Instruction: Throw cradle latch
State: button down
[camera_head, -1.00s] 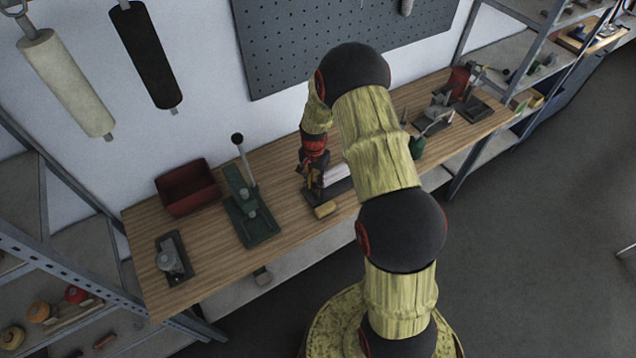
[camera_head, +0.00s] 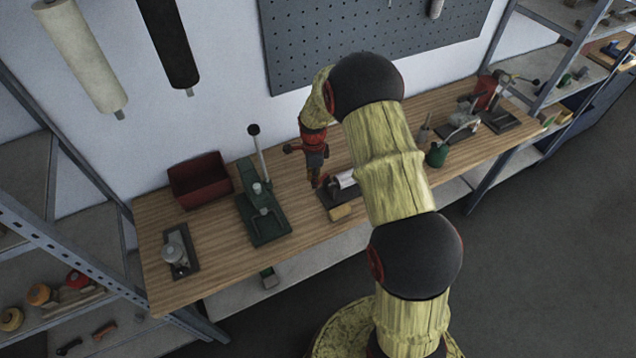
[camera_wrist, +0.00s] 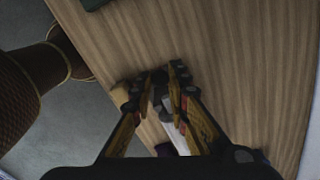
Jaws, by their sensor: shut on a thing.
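The cradle (camera_head: 328,201) is a dark base on the wooden bench, holding a white cylinder (camera_head: 346,178). A tan block (camera_head: 341,212) sits at its front edge. My gripper (camera_head: 317,183) points down at the cradle's left end. In the wrist view, my gripper (camera_wrist: 163,82) has its fingertips close together on a small dark part, by its place the cradle latch; the fingers mostly hide it. The white cylinder (camera_wrist: 176,132) shows behind the fingers, and the tan block (camera_wrist: 120,96) is just left of them.
A green lever press (camera_head: 263,212) stands left of the cradle, with a red bin (camera_head: 200,180) and a small metal fixture (camera_head: 178,252) further left. A green bottle (camera_head: 437,155) and clamp fixtures (camera_head: 465,118) stand to the right. Bare bench lies between.

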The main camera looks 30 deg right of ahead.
jog(key=shift+w+a+m, duration=0.15)
jog(key=shift+w+m, duration=0.4)
jog(key=shift+m, duration=0.25)
jog(key=shift+r, duration=0.1)
jog(key=c, duration=1.8)
grip_release()
jog(key=shift+o, duration=0.6)
notch_tip(320, 180, up, 12)
jog(key=shift+b, duration=0.3)
